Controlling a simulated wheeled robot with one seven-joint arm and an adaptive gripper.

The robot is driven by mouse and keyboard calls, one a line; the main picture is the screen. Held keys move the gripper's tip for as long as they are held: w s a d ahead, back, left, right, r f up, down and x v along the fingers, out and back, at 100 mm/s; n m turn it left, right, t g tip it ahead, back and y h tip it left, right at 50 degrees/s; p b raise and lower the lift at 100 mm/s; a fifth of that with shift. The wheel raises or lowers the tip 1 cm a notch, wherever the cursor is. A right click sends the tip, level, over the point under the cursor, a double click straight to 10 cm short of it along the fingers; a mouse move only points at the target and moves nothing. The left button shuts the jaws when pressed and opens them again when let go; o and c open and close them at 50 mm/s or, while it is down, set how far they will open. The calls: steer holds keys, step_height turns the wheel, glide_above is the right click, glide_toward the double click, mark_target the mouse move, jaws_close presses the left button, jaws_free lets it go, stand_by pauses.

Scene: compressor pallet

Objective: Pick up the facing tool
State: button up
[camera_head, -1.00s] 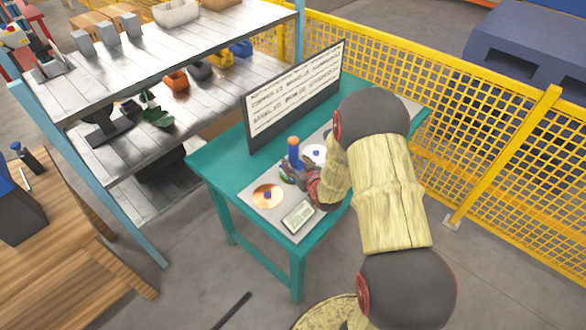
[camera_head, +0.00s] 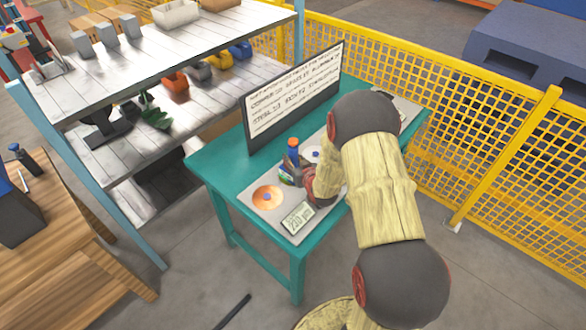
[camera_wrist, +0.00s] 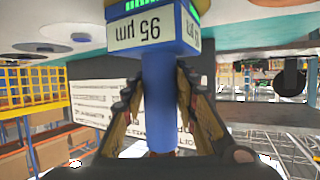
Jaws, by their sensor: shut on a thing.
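The facing tool (camera_head: 293,147) has a blue handle with an orange top and stands roughly upright above the teal table in the head view. My gripper (camera_head: 292,172) is closed around it. In the wrist view, which is upside down, the tool's blue shaft (camera_wrist: 159,105) lies between my two fingers (camera_wrist: 158,110). A blue-and-white block reading "95 µm", with green bars, is at the shaft's end.
The teal table (camera_head: 215,165) holds a copper-coloured disc (camera_head: 262,203), a white disc (camera_head: 314,153), a small display (camera_head: 298,217) and a large text board (camera_head: 297,92). A shelf (camera_head: 185,95) stands left; a yellow mesh fence (camera_head: 480,135) runs behind and right.

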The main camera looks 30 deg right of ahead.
jaws_close()
stand_by(0.5)
steer(key=shift+w+r, duration=0.1)
steer(key=shift+r, duration=0.05)
